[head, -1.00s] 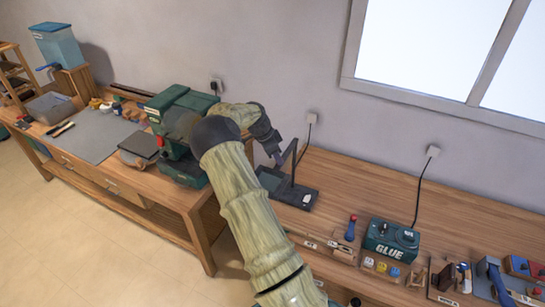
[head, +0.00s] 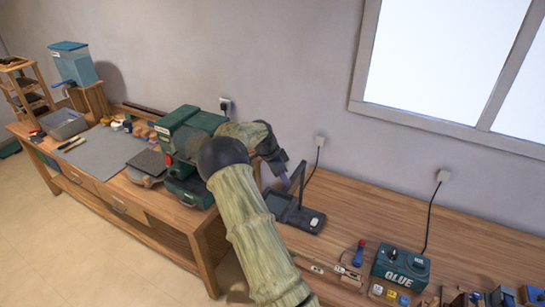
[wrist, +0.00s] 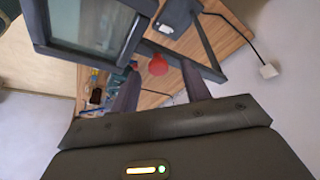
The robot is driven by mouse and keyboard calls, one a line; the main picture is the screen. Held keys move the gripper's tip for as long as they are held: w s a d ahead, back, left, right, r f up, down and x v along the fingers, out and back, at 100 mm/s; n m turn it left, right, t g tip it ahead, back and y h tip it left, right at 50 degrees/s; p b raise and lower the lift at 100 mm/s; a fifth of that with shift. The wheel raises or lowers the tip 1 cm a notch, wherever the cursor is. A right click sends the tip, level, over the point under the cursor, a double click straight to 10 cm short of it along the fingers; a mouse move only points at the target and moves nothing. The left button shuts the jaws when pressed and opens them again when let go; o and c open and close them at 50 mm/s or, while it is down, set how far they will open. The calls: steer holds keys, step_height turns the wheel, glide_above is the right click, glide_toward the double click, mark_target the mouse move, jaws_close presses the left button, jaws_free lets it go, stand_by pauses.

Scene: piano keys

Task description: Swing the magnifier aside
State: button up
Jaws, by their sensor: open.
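The magnifier is a dark stand (head: 297,217) on the right bench, with a thin upright arm and a dark-framed rectangular pane low on its left. In the wrist view the framed, greenish lens (wrist: 92,22) fills the upper left, close to the camera, and a dark bar runs down past the right finger. My gripper (head: 287,180) is just left of the upright arm in the head view. In the wrist view its two fingers (wrist: 162,88) are apart with nothing visibly held between them. I cannot tell whether a finger touches the frame or bar.
A green machine (head: 187,150) stands left of my arm on the left bench. A green glue box (head: 401,268) and a red-and-blue tool (head: 358,253) are to the right of the stand. A cable hangs from the wall socket (head: 319,141) behind it.

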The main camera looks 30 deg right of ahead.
steer(key=b+v, duration=0.4)
steer(key=v, duration=1.2)
steer(key=shift+s, duration=0.15)
steer(key=s+a+f+n+t+y+b, duration=0.1)
steer(key=s+a+f+n, duration=0.3)
steer(key=s, duration=0.5)
steer(key=s+a+f+n+t+y+b, duration=0.1)
steer(key=s+a+f+n+y, duration=0.1)
steer(key=s+a+f+n, duration=0.3)
steer(key=s+a+f+n+t+y+b, duration=0.1)
steer(key=s+a+f+n, duration=0.4)
steer(key=s+a+n, duration=0.5)
steer(key=s+n+b, duration=0.1)
steer(key=s, duration=0.4)
steer(key=shift+a+t, duration=0.25)
steer(key=shift+t, duration=0.05)
steer(key=shift+w+d+f, duration=0.1)
steer(key=shift+f, duration=0.05)
